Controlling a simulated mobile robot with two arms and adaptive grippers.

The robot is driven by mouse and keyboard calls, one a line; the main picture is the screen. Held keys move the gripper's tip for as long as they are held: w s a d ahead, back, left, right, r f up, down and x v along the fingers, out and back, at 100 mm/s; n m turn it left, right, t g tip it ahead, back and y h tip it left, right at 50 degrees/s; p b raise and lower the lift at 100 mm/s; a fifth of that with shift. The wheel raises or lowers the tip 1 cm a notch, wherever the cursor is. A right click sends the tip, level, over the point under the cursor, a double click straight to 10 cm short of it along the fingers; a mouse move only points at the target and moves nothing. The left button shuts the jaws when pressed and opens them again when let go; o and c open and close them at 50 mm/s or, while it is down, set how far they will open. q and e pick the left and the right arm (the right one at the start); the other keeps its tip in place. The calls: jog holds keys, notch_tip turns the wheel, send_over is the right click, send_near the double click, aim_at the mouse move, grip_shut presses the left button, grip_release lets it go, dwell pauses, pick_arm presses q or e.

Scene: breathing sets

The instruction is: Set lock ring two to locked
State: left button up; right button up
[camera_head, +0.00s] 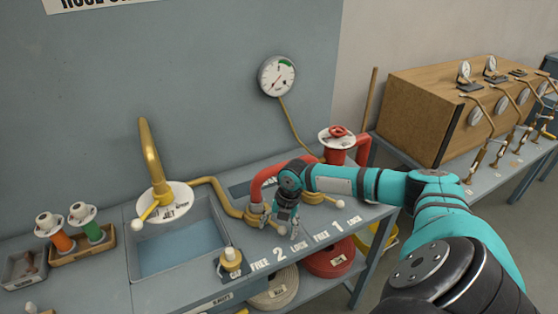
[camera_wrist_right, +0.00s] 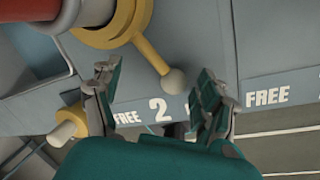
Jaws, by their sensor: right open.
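Lock ring two (camera_wrist_right: 108,32) is a yellow ring around the hose fitting; its lever runs down and right to a pale ball knob (camera_wrist_right: 173,82). The knob shows above and slightly right of the "2" on the FREE 2 label (camera_wrist_right: 140,112). My right gripper (camera_wrist_right: 158,84) is open, its fingers on either side of the knob in the wrist view; contact cannot be told. The LOCK word is mostly hidden by a finger there. In the head view, ring two (camera_head: 254,213) shows left of my right gripper (camera_head: 287,232). My left gripper is not in view.
Ring one's lever knob (camera_head: 340,203) is to the right, near its LOCK word. A brass cap piece (camera_head: 231,260) stands on the front edge. A sink (camera_head: 180,250) lies left. The red pipe (camera_head: 262,180) rises behind the gripper.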

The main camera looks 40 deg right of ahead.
aim_at(286, 229)
jog(key=shift+s, duration=0.15)
notch_tip(286, 229, up, 12)
jog(key=s+d, duration=0.1)
jog(key=shift+s+d, duration=0.15)
jog(key=shift+s, duration=0.25)
jog(key=shift+f, duration=0.1)
jog(key=shift+c, duration=0.2)
